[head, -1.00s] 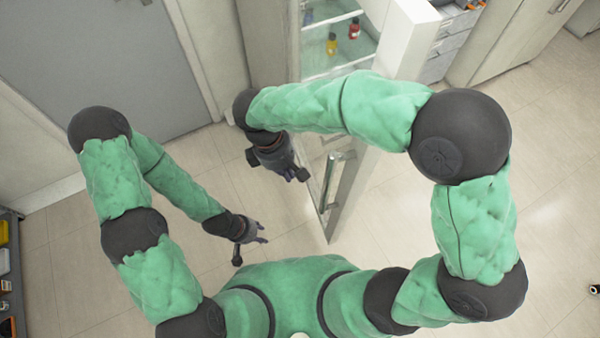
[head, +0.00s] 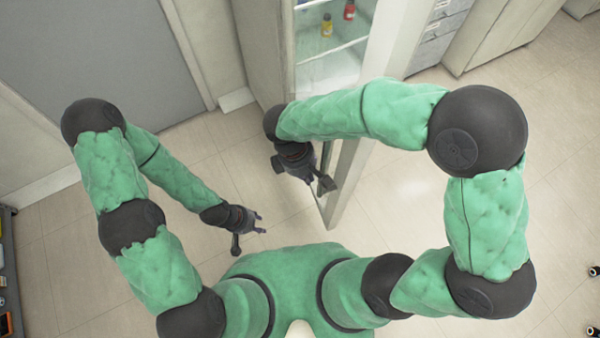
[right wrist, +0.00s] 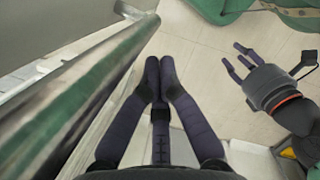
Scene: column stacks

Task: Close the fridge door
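The fridge (head: 318,75) stands at the top centre of the head view, and its shelves are exposed. Its door (head: 346,180) is swung open toward me. My right gripper (head: 326,186) is beside the left face of the door, covering most of its handle; I cannot tell whether they touch. In the right wrist view, the right gripper's fingers (right wrist: 160,65) are together with nothing between them, and a long reflective part of the door (right wrist: 75,105) runs along their left. My left gripper (head: 258,222) is empty, its fingers apart, away from the door.
Yellow (head: 327,25) and red (head: 349,10) bottles stand inside the fridge. Grey drawers (head: 432,40) and a cabinet (head: 510,40) are to its right. A grey room door (head: 120,60) is at the upper left.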

